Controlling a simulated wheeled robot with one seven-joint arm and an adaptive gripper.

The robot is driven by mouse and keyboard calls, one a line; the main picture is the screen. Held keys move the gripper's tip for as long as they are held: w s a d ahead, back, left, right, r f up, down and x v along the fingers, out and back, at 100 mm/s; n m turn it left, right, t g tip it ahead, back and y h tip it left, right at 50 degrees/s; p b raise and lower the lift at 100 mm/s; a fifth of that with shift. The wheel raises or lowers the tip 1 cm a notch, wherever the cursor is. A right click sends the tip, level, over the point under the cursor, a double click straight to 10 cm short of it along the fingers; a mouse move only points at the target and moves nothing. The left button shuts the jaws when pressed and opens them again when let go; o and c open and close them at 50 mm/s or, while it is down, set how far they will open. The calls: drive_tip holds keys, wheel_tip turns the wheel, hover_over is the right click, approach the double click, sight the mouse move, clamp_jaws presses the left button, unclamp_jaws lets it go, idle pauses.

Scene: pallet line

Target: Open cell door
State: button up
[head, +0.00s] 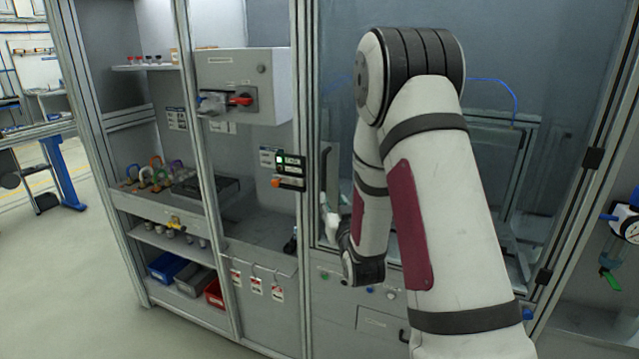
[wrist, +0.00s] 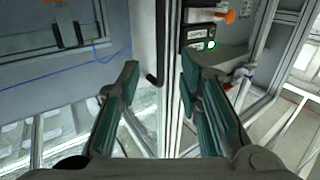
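The cell door (head: 480,55) is a large clear panel in a metal frame, with black hinges (head: 593,158) on its right side. It looks closed in the head view. A dark upright handle (head: 325,168) stands at its left edge. In the wrist view the black handle (wrist: 153,78) shows between the fingers, beside the frame post. My gripper (wrist: 160,64) is open, with its green-padded fingers on either side of the handle and post. I see no contact. In the head view my arm hides much of the door, and the gripper is hard to make out.
A switch box (head: 290,165) with a green light and orange knob sits on the post left of the door. It is close to my right finger in the wrist view (wrist: 200,38). A grey cabinet with a red-handled switch (head: 240,100) and shelves of padlocks (head: 155,175) stand left.

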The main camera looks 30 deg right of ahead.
sight(324, 183)
drive_tip(key=x, duration=1.3)
drive_tip(key=shift+w+d, duration=0.1)
drive_tip(key=shift+w, duration=0.15)
clamp_jaws()
